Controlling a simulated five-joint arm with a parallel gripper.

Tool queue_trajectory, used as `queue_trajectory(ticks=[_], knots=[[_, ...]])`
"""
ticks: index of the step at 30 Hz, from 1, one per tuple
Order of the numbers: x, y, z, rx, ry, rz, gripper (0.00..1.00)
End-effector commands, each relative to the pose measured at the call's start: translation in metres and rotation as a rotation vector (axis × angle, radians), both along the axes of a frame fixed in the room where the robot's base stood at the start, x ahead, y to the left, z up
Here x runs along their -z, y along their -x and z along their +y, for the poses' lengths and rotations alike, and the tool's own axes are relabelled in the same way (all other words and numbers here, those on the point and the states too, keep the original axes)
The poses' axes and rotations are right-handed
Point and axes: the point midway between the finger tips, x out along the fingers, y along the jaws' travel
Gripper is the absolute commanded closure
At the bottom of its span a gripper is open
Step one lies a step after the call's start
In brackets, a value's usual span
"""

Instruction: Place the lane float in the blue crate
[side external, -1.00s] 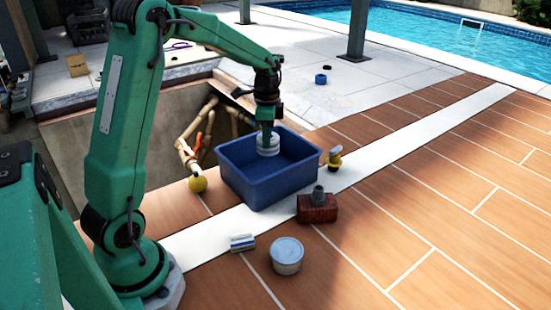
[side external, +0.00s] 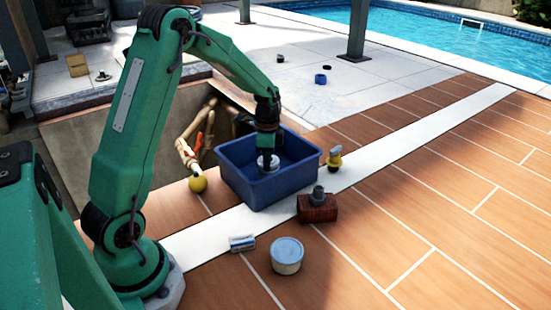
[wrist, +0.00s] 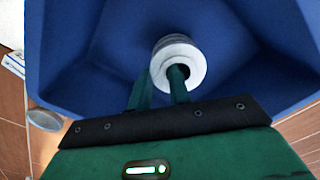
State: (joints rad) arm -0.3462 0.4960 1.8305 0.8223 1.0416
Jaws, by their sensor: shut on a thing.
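The lane float (wrist: 172,50) is a white ring-shaped piece with a dark hole. My gripper (wrist: 160,85) is shut on its wall, one finger at the hole and the other beside the rim. In the side view the float (side external: 267,166) is down inside the blue crate (side external: 259,191), below the rim, with my gripper (side external: 268,152) pointing down above it. I cannot tell whether the float touches the crate floor. The open crate stands at the pit's edge, and nothing else shows in it.
A yellow ball (side external: 198,184) lies left of the crate. A yellow-and-grey fitting (side external: 334,159) and a dark red block (side external: 317,208) stand to its right. The tiles at right are clear.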

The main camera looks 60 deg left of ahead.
Motion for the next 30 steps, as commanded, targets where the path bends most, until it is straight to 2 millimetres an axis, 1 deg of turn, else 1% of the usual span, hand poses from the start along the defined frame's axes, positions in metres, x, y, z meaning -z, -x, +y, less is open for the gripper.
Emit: queue_trajectory(ticks=[1, 3, 6, 19, 20, 21, 23, 30], knots=[[0.007, 0.000, 0.000, 0.000, 0.001, 0.002, 1.00], [0.013, 0.001, 0.000, 0.000, 0.001, 0.002, 1.00], [0.019, 0.000, 0.000, 0.000, 0.001, 0.001, 1.00], [0.022, 0.000, 0.000, 0.000, 0.001, 0.001, 1.00], [0.022, 0.000, 0.000, 0.000, 0.001, 0.001, 0.77], [0.022, 0.000, 0.000, 0.000, 0.001, 0.001, 0.69], [0.022, 0.000, 0.000, 0.000, 0.001, 0.001, 0.59], [0.022, 0.000, 0.000, 0.000, 0.000, 0.000, 0.59]])
